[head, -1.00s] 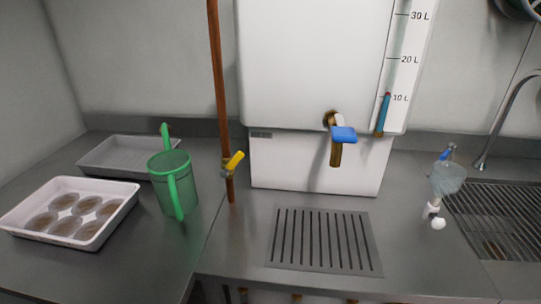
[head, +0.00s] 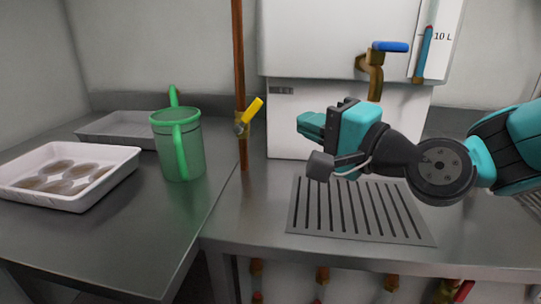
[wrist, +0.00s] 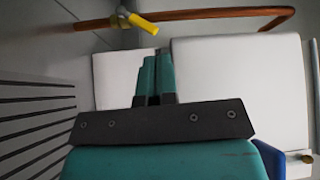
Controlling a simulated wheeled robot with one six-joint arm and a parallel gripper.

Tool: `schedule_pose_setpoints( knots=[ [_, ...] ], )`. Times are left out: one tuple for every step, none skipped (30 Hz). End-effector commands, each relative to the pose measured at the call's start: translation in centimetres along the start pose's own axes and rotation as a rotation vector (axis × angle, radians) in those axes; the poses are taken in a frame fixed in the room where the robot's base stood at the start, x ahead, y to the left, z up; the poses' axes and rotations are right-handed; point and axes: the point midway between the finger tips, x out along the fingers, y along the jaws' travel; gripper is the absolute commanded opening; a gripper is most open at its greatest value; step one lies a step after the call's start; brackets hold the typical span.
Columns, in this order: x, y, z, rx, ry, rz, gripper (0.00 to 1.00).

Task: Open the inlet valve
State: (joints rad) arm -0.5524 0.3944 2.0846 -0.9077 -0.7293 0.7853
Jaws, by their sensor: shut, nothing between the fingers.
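A valve with a yellow lever (head: 252,111) sits on the vertical copper pipe (head: 238,50) left of the white tank. The lever slants up and to the right, at an angle to the pipe. The same yellow lever (wrist: 143,24) shows at the top of the wrist view, beyond the fingertips. My gripper (head: 308,124) is to the right of the valve, apart from it, in front of the white box. In the wrist view my gripper (wrist: 156,62) has its two teal fingers together with nothing between them.
A tap with a blue handle (head: 390,47) sticks out from the tank (head: 330,40). A green jug (head: 180,150) and a white tray (head: 65,180) stand to the left. A slotted drain plate (head: 360,212) lies below my arm. Valves (head: 322,275) sit under the counter edge.

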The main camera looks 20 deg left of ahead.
Motion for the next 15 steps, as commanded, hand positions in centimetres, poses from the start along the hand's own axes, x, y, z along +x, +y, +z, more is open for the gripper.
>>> schedule_pose_setpoints(
  knots=[
    [1.5, 3.3, 0.1, 0.103, 0.034, -0.083, 0.0],
    [2.1, 3.9, 0.0, 0.164, 0.057, -0.136, 0.0],
    [2.8, 4.6, -0.2, 0.241, 0.085, -0.2, 0.0],
    [3.2, 5.2, -0.4, 0.292, 0.103, -0.242, 0.0],
    [3.5, 5.7, -0.6, 0.339, 0.12, -0.28, 0.0],
    [3.8, 6.2, -0.8, 0.393, 0.139, -0.324, 0.0],
    [3.9, 6.6, -0.9, 0.426, 0.15, -0.352, 0.0],
    [4.1, 6.9, -1.1, 0.454, 0.161, -0.375, 0.0],
    [4.2, 7.1, -1.3, 0.485, 0.172, -0.4, 0.0],
    [4.2, 7.2, -1.3, 0.502, 0.178, -0.413, 0.0],
    [4.3, 7.2, -1.4, 0.514, 0.182, -0.424, 0.0],
    [4.4, 7.1, -1.5, 0.525, 0.185, -0.433, 0.0],
    [4.6, 6.9, -1.6, 0.529, 0.187, -0.437, 0.0],
    [4.7, 6.8, -1.7, 0.53, 0.189, -0.439, 0.0],
    [5.0, 6.5, -1.8, 0.53, 0.19, -0.438, 0.0]
  ],
)
